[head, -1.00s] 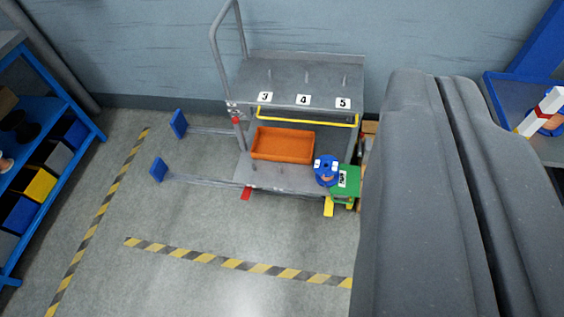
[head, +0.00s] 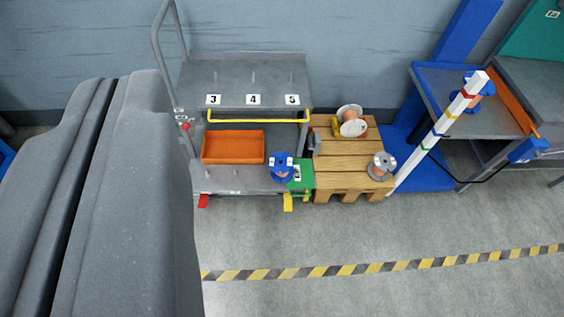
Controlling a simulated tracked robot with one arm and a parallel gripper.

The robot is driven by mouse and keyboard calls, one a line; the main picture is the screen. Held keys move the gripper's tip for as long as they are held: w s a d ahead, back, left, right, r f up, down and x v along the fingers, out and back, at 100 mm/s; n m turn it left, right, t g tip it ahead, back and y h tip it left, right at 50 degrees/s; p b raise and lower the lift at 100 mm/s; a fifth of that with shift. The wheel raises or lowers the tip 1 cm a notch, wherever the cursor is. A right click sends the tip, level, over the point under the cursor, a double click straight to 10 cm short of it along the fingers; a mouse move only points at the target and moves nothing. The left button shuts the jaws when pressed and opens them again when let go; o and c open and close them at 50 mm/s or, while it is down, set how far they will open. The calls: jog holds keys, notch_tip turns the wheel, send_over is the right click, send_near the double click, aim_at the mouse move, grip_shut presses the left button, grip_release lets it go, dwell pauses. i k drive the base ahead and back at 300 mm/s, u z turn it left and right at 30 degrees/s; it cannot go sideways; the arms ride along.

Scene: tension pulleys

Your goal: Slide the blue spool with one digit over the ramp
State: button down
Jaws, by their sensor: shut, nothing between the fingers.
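A blue spool (head: 283,170) with small white labels stands on the right end of the cart's lower shelf; its labels are too small to read. It is at the left edge of the green ramp (head: 306,181), which carries a white label and lies between the shelf and the wooden pallet table. Another blue spool (head: 485,84) with an orange-brown winding is at the right, partly behind a striped white pole. A large grey part of my arm fills the left of the view. My gripper's fingertips do not show.
The grey cart (head: 243,72) has pegs marked 3, 4, 5 and an orange tray (head: 233,146) below. A wooden pallet table (head: 345,154) holds two pale spools. The striped white pole (head: 440,130) leans at the blue bench (head: 436,92). The front floor is clear around a striped line.

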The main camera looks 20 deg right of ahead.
aim_at(282, 168)
jog(key=u, duration=0.1)
jog(key=i, duration=1)
jog(key=z, duration=0.1)
